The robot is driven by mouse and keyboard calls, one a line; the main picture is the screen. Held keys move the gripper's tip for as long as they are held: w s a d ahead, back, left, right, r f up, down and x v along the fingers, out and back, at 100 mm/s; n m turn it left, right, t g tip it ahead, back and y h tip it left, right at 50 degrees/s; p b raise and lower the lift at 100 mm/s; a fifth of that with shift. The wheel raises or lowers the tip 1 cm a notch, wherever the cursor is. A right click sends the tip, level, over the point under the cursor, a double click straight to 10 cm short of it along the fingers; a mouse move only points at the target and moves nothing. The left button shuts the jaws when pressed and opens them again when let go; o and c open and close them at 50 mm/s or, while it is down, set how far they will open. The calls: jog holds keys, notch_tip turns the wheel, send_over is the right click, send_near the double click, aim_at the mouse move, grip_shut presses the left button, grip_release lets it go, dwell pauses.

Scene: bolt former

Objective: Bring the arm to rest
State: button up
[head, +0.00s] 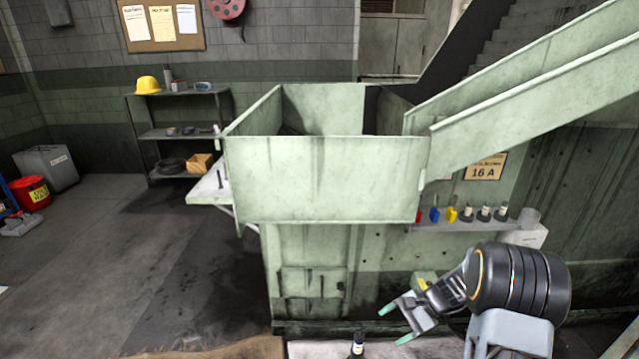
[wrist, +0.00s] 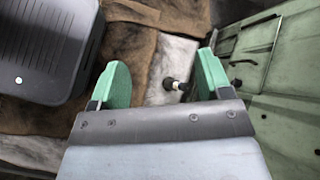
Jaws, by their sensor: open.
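My gripper (head: 396,325) is at the lower right of the head view, in front of the green machine (head: 320,180). Its green-tipped fingers point left and stand apart with nothing between them. In the wrist view my gripper (wrist: 157,88) also shows spread fingers. A small dark bottle-like object with a white band (wrist: 176,85) appears beyond the fingers, apart from them. A dark bottle with a pale label (head: 357,345) stands at the bottom edge of the head view; its lower part is cut off.
A ledge (head: 465,227) on the machine holds several small bottles and coloured items. A sloping chute (head: 530,90) rises to the right. Shelves (head: 180,132) stand at the back left. The floor (head: 120,240) at left is mostly clear. Brown cloth or sacking (head: 235,348) lies at the bottom.

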jog(key=s+a+r+n+t+h+p, duration=0.1)
jog(key=s+r+n+h+p, duration=0.2)
jog(key=r, duration=0.9)
jog(key=s+a+r+n+t+h+p, duration=0.1)
jog(key=s+r+n+t+h+p, duration=0.1)
jog(key=s+r+p, duration=0.4)
jog(key=s+a+r+n+t+h+p, duration=0.1)
jog(key=s+r+n+h+p, duration=0.3)
jog(key=r+p, duration=0.5)
jog(key=shift+s+r+n+t+h, duration=0.35)
jog(key=shift+s+r+n, duration=0.6)
jog(key=shift+r, duration=3.85)
jog(key=shift+w+a, duration=0.1)
